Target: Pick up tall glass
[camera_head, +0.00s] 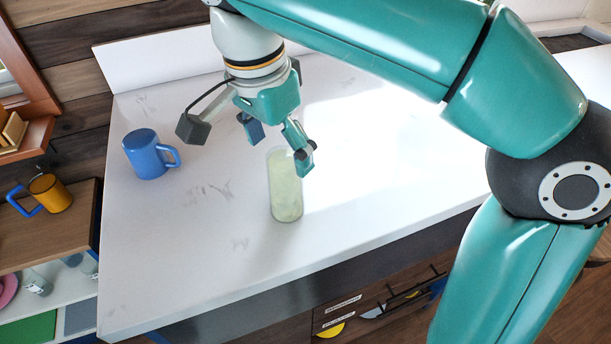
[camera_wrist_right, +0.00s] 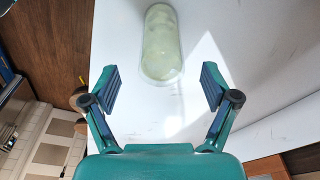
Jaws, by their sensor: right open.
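The tall glass (camera_head: 286,190) is pale green and translucent, and stands upright on the white counter. My right gripper (camera_head: 278,148) is open and empty, just above and behind the glass in the head view, with one finger overlapping the glass's upper edge. In the right wrist view the glass (camera_wrist_right: 161,45) lies beyond the fingertips, between the lines of the two open fingers (camera_wrist_right: 160,88). I cannot tell whether a finger touches it. My left gripper is not in view.
A blue mug (camera_head: 146,156) stands on the white counter (camera_head: 180,260) to the left. A yellow mug with a blue handle (camera_head: 50,193) sits on a lower wooden shelf unit at far left. The counter around the glass is clear; its front edge is close to the glass.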

